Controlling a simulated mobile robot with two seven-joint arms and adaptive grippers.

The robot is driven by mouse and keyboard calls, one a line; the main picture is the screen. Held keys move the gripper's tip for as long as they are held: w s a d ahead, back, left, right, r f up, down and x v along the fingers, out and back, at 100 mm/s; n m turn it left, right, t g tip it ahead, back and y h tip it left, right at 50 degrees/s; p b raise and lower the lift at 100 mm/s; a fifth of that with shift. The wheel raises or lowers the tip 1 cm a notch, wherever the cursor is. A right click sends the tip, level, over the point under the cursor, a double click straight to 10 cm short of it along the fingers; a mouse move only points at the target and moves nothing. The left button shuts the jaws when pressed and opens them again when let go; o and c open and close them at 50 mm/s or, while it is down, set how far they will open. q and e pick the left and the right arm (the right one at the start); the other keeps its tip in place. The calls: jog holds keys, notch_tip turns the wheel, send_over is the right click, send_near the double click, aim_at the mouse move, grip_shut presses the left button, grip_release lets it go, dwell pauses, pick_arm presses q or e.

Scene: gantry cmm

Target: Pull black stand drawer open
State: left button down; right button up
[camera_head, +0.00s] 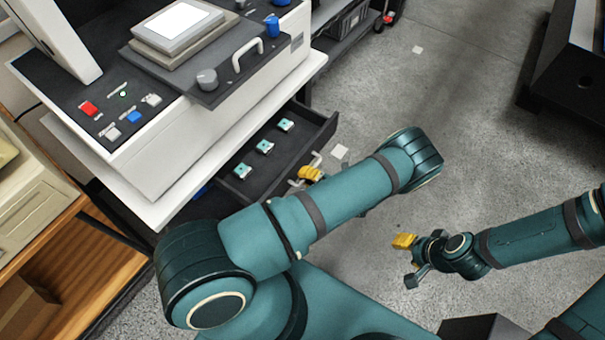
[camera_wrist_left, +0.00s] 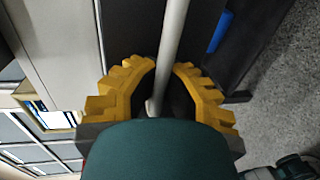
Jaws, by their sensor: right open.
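The black stand drawer (camera_head: 240,192) is pulled part way out from under the white tabletop in the head view. Several small teal-topped pieces lie inside it. Its pale bar handle (camera_head: 317,158) is on the drawer front, partly hidden by my left gripper (camera_head: 310,173). In the left wrist view the handle bar (camera_wrist_left: 172,45) runs between the yellow fingers of my left gripper (camera_wrist_left: 166,72), which are closed in on both sides of it. My right gripper (camera_head: 408,260) is open and empty, out over the floor and away from the drawer.
A measuring machine (camera_head: 205,125) with knobs and buttons stands on the white-topped stand (camera_head: 160,215). A wooden shelf (camera_head: 85,265) is at the left. A dark machine (camera_head: 575,65) is at the upper right. The grey floor between is mostly clear.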

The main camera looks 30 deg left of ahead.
pick_arm(q)
jog(key=shift+d+r, duration=0.1)
jog(key=shift+d, duration=0.1)
jog(key=c, duration=1.4)
grip_release()
jog(key=shift+c, duration=0.2)
jog(key=o, duration=0.4)
jog(key=shift+d, duration=0.1)
jog(key=v, duration=1.1)
jog(key=shift+d+r, duration=0.1)
jog(key=shift+d, duration=0.3)
